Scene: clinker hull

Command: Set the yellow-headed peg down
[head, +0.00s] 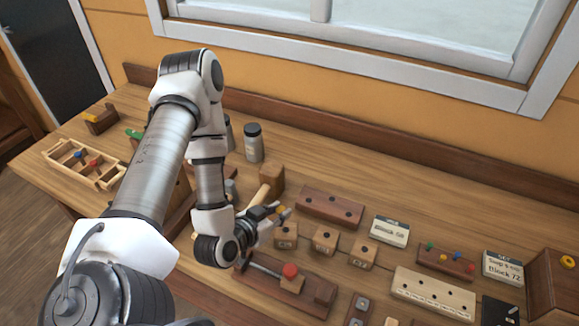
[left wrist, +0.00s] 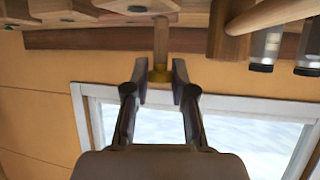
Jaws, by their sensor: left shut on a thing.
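My left gripper (head: 281,213) is shut on the yellow-headed peg (head: 281,209), just above the leftmost of three small wooden blocks (head: 286,241). In the left wrist view the peg (left wrist: 160,40) stands out straight from the fingertips, its yellow head (left wrist: 160,74) between the left gripper's fingers (left wrist: 160,82). The peg's far end meets the wooden shapes at the top edge of that view; I cannot tell whether it sits in a hole. My right gripper is not in view.
A mallet (head: 260,194) lies close behind the gripper. A long dark block with holes (head: 330,207) is behind the small blocks. A peg rack (head: 446,264), label cards (head: 391,231) and a pale holed block (head: 432,290) are to the right.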

